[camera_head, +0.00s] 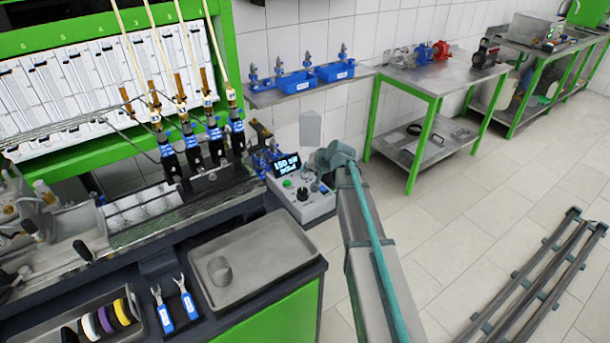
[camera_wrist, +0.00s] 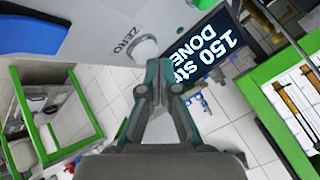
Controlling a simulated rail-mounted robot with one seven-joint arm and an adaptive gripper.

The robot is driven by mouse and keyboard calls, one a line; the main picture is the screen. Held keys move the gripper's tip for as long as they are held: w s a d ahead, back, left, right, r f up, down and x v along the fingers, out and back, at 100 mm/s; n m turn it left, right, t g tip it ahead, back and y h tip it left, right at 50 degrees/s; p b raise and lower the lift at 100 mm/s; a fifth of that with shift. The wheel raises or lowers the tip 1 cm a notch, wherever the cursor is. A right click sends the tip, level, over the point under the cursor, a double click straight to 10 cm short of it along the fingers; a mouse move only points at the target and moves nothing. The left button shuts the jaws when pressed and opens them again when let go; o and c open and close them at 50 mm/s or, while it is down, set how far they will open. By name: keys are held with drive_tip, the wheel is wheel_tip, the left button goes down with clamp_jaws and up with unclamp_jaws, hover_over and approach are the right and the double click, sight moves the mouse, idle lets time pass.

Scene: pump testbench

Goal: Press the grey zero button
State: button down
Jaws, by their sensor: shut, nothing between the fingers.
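The grey zero button (camera_wrist: 144,46) is a round pale button beside the printed word ZERO in the wrist view. It sits on the light-grey face of the control box (camera_head: 315,208). The box's display (camera_head: 286,165) is lit; in the wrist view the display (camera_wrist: 205,45) reads "150 str DONE". My gripper (camera_wrist: 156,68) is shut and empty, with its fingertips just by the button's lower right edge. I cannot tell whether they touch it. In the head view my gripper (camera_head: 325,158) is beside the box's right side, its fingertips hard to make out.
The box also carries a green button (camera_head: 287,183) and a black knob (camera_head: 302,193). A metal tray (camera_head: 285,262) lies on the bench in front of it. Steel tables with green legs (camera_head: 435,85) stand behind on the right. The tiled floor on the right has a dark rail frame (camera_head: 535,285).

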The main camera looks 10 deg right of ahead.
sight(307, 175)
drive_tip(key=shift+f+b, duration=0.35)
drive_tip(key=shift+f, duration=0.1)
idle(0.3)
drive_tip(key=shift+r, duration=0.1)
idle(0.3)
drive_tip(key=shift+r+p, duration=0.35)
drive_tip(key=shift+r, duration=0.5)
drive_tip(key=shift+r+p, duration=1.05)
drive_tip(key=shift+r, duration=1.5)
